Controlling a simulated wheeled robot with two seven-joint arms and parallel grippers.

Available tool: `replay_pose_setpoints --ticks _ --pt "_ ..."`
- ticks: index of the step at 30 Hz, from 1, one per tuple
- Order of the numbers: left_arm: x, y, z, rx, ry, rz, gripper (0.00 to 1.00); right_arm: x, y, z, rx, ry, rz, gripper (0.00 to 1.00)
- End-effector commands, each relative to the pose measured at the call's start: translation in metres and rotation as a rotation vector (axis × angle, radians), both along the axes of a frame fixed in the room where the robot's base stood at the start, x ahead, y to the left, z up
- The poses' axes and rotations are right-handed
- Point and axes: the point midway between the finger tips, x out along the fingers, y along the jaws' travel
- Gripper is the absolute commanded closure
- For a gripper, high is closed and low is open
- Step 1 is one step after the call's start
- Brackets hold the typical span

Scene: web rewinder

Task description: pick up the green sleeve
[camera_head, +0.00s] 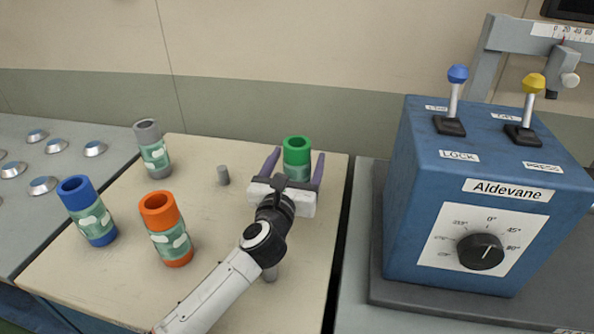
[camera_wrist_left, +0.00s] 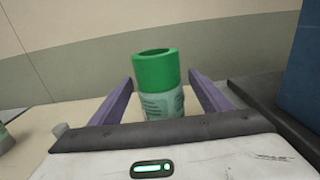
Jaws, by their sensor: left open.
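The green sleeve (camera_head: 297,152) stands upright on the cream table top, with a pale label band around its lower part. It also shows in the left wrist view (camera_wrist_left: 157,72), hollow at the top. My left gripper (camera_head: 296,160) is open, with one purple finger on each side of the sleeve. In the left wrist view the fingers (camera_wrist_left: 160,90) flank the sleeve with a visible gap on both sides. The sleeve's lower end is hidden behind the gripper body. My right gripper is in neither view.
A grey sleeve (camera_head: 152,149), a blue sleeve (camera_head: 88,211) and an orange sleeve (camera_head: 166,230) stand to the left on the table (camera_head: 115,265). A short grey peg (camera_head: 223,175) stands between. A blue control box (camera_head: 480,200) with levers and a dial stands to the right.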

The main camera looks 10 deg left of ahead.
Motion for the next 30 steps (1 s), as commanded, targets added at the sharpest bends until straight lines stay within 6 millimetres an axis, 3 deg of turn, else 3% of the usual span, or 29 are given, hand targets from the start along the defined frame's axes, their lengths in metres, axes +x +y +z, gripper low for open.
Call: replay_pose_setpoints --ticks 6,16,24,30 --pt "0.000 0.000 0.000 0.000 0.000 0.000 0.32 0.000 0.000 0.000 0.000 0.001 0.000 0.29" --pt "0.000 0.000 0.000 0.000 0.000 0.000 0.86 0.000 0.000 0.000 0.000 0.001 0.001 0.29" --pt "0.000 0.000 0.007 0.000 -0.005 -0.001 0.86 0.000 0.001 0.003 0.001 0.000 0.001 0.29" --pt "0.001 0.000 0.041 -0.001 -0.008 -0.001 0.86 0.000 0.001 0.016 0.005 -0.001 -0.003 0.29"
